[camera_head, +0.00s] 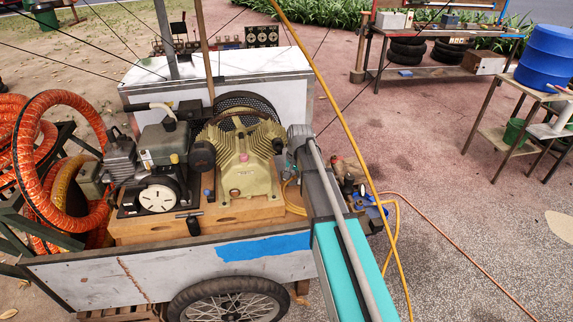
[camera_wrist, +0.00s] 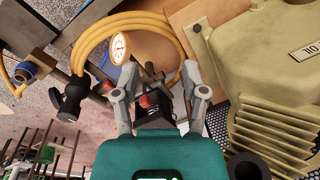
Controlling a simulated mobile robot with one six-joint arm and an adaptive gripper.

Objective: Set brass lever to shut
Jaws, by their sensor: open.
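My gripper (camera_wrist: 156,90) is open in the wrist view, its two grey fingers spread above a small cluster of fittings. Between and just beyond the fingers are a dark fitting with a red part (camera_wrist: 146,101) and a short dark bar. I cannot tell for certain which part is the brass lever, or whether a finger touches it. A black-handled valve (camera_wrist: 70,101) lies left of the fingers, apart from them. A round pressure gauge (camera_wrist: 121,47) sits beyond them. In the head view, brass-coloured fittings (camera_head: 350,176) show right of my arm, which hides part of this area.
The tan compressor pump (camera_head: 240,158) stands close on the right in the wrist view. A coiled yellow hose (camera_wrist: 135,20) loops around the gauge. The engine (camera_head: 160,155) and orange ducting (camera_head: 45,130) are left on the cart. Paving right of the cart is largely clear.

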